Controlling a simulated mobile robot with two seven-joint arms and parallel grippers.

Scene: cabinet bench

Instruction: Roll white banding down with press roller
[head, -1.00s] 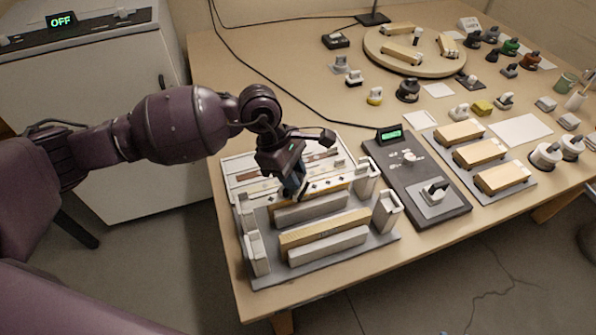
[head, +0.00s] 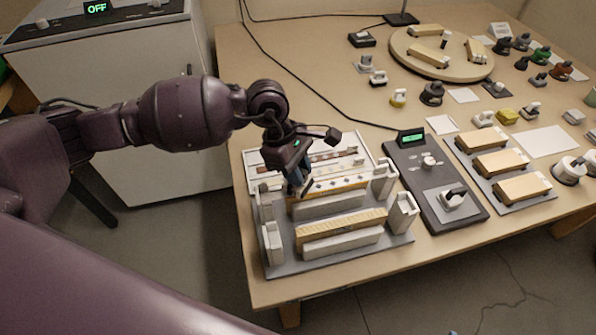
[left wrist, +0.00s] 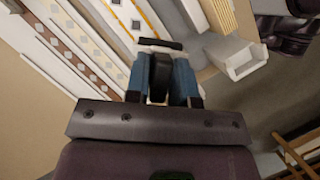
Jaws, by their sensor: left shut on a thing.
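My left gripper (head: 303,189) is shut on the press roller, held over the left part of the rear board in the grey fixture (head: 285,268). In the left wrist view, the roller's dark handle (left wrist: 160,76) sits between my blue fingertips, with a black and white part beyond them. The rear board (head: 345,186) is mostly behind a pale bar, and its left end is partly hidden by the gripper. Pale strips run along it, but I cannot tell which is the white banding or whether the roller touches it. A front wooden board (head: 340,231) also stands there. My right gripper is out of view.
White upright holders (head: 402,213) stand at the fixture's ends. A white tray of strips (head: 262,158) lies behind. A dark unit with a green display (head: 412,137) is to the right, beside a rack of wooden blocks (head: 498,162). The table's front edge is close.

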